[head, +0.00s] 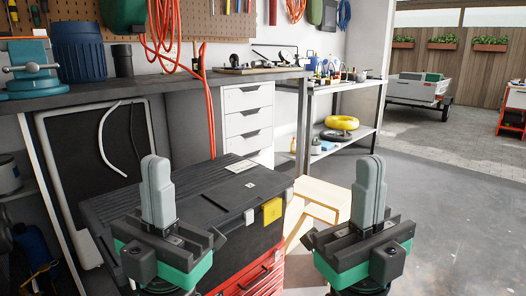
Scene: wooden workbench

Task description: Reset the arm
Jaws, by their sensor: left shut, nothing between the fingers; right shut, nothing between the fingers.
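My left gripper (156,168) is in the lower left of the head view, upright, with its grey fingers pressed together and nothing between them. It stands in front of a large black toolbox. My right gripper (371,165) is to the right, also upright with its fingers together and empty. It stands in front of the grey floor, to the right of a pale wooden stool. Both have dark bodies with green bands. The lower parts of both arms are cut off by the picture's bottom edge.
The black toolbox (205,187) sits on a red drawer cabinet (262,277). The workbench (170,83) runs along the wall behind, with a white drawer unit (248,118) below. The wooden stool (318,197) stands between the grippers. Open floor (455,215) lies at the right.

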